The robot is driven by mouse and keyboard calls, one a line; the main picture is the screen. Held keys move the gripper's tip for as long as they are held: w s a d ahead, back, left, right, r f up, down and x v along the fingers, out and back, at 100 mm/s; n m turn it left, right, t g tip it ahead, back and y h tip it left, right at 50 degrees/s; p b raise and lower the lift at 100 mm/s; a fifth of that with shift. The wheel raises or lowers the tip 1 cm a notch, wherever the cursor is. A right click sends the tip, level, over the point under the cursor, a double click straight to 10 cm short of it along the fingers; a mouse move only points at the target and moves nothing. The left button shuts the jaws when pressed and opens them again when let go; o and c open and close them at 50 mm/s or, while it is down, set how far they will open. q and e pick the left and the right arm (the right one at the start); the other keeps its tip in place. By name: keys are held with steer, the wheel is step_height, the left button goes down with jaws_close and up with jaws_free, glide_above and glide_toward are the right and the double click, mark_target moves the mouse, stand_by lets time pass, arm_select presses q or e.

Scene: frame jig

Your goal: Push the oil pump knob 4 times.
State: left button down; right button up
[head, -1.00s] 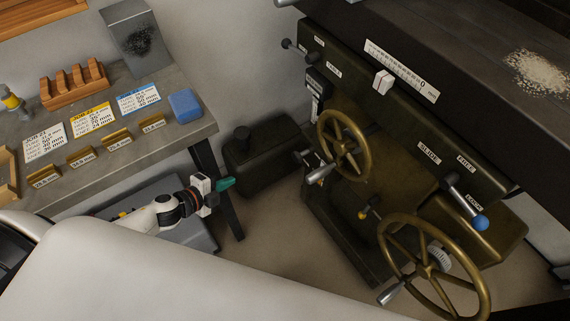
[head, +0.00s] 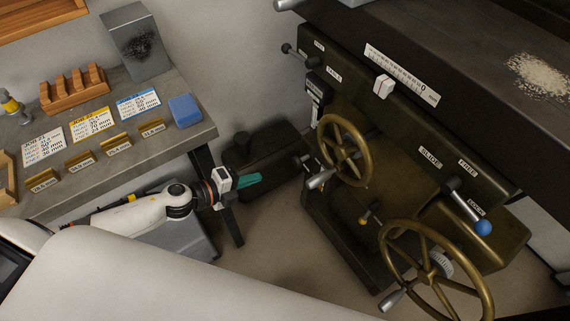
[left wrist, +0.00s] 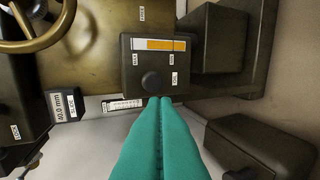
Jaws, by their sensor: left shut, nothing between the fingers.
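In the left wrist view a dark box (left wrist: 128,70) on the machine carries a yellow-and-white gauge strip (left wrist: 160,45), small labels and a round black knob (left wrist: 152,82). I take this knob for the oil pump knob. My left gripper (head: 259,178) has teal fingers, pressed together and empty. In the left wrist view its fingertips (left wrist: 160,101) appear just below the knob and slightly right of it; I cannot tell whether they touch it. In the head view I cannot make out this knob. My right gripper is not in view.
The machine has two brass handwheels (head: 344,152) (head: 430,272) and a blue-tipped lever (head: 483,228). A dark floor box (head: 275,160) stands behind my left gripper. A workbench (head: 180,130) at left holds cards, a wooden rack and a blue block. Bare floor (head: 275,235) lies between bench and machine.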

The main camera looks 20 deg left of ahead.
mark_target(295, 163)
arm_select(q)
steer(key=x, duration=0.3)
steer(key=p+x, duration=0.1)
steer(key=x, duration=0.3)
steer(key=r+x, duration=0.1)
steer(key=x, duration=0.2)
steer(key=shift+w+d+f, duration=0.1)
steer(key=shift+w+d, duration=0.2)
steer(key=shift+w, duration=0.2)
